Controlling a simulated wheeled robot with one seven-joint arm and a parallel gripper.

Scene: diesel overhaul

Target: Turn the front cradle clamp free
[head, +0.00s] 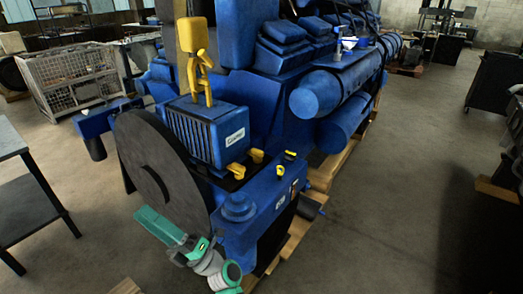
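Several small yellow fittings sit on the front of the large blue engine in the head view. One yellow piece (236,170) lies at the foot of the blue grille box, and another (257,155) is just right of it. A smaller yellow piece (290,155) is further right on the blue housing. I cannot tell which of them is the front cradle clamp, or whether it is tight. My green and white arm reaches up from the bottom edge, in front of the dark disc. My gripper, perhaps its green end (160,226), looks apart from the yellow pieces; its fingers cannot be made out.
The blue engine (275,205) stands on wooden pallet beams (330,168). A big dark disc (160,175) covers its front left. A grey table (35,200) stands left. Floor to the right is clear.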

